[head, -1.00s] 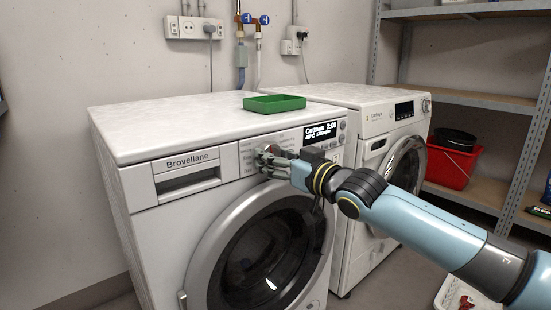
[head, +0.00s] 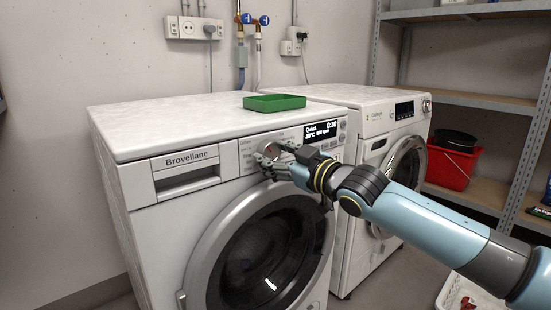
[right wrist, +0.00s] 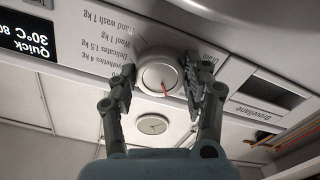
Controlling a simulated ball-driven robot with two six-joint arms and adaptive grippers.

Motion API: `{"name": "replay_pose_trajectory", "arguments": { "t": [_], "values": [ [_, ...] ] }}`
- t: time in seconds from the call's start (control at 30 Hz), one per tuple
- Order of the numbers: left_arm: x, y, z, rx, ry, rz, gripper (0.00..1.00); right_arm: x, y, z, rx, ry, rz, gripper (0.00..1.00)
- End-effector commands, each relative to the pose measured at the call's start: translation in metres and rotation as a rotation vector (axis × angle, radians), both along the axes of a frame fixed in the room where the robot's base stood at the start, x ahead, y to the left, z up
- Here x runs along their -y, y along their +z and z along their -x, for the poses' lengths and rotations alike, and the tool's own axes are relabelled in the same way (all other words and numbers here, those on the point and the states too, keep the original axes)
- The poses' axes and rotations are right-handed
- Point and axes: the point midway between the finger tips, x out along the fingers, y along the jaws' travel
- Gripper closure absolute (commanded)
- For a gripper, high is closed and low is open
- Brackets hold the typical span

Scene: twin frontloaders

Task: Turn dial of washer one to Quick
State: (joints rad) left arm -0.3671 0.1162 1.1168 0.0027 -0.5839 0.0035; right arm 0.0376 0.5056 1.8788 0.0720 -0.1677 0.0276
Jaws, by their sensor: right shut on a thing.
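The front white washer, labelled Brovellane (head: 192,160), has a round silver dial (head: 272,150) on its panel. My right gripper (head: 268,160) is shut on the dial, one finger on each side. In the right wrist view, the dial (right wrist: 158,72) sits between the two fingers and its red mark shows. The washer's display (head: 320,131) reads Quick, 30°C, and it also shows in the right wrist view (right wrist: 28,42). The fingers partly hide the dial in the head view. My left gripper is not in view.
A green tray (head: 274,102) lies on top of the washer. A second washer (head: 375,123) stands to its right. Metal shelves (head: 480,98) with a red bucket (head: 452,166) are at the right. A white basket (head: 452,298) is at the lower right.

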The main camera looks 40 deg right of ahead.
Motion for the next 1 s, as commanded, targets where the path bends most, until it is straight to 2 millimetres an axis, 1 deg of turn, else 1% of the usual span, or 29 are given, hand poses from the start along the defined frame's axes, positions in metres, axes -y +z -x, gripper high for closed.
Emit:
{"name": "replay_pose_trajectory", "arguments": {
  "t": [0.1, 0.3, 0.47, 0.77, 0.8, 0.93, 1.0],
  "values": [
    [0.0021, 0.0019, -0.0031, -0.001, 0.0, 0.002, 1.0, 0.0005, -0.0023, 0.0002, 0.001, -0.002, 0.055, 0.83],
    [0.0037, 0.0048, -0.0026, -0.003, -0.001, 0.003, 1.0, 0.0008, -0.002, 0.0002, 0.005, -0.002, 0.107, 0.83],
    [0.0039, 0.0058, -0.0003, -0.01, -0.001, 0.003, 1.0, 0.0008, -0.0017, 0.0002, 0.006, -0.002, 0.121, 0.83],
    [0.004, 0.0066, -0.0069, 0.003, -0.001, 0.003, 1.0, 0.0008, -0.0018, 0.0003, 0.005, -0.001, 0.121, 0.83],
    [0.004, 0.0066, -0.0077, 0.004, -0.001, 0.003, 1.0, 0.0008, -0.0017, 0.0002, 0.005, -0.001, 0.121, 0.46],
    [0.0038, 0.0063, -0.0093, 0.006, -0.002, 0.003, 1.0, 0.0007, -0.0012, 0.0001, 0.007, -0.001, 0.121, 0.29],
    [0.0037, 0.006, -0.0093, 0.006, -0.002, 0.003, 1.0, 0.0005, -0.001, 0.0002, 0.007, -0.001, 0.121, 0.27]
  ]
}}
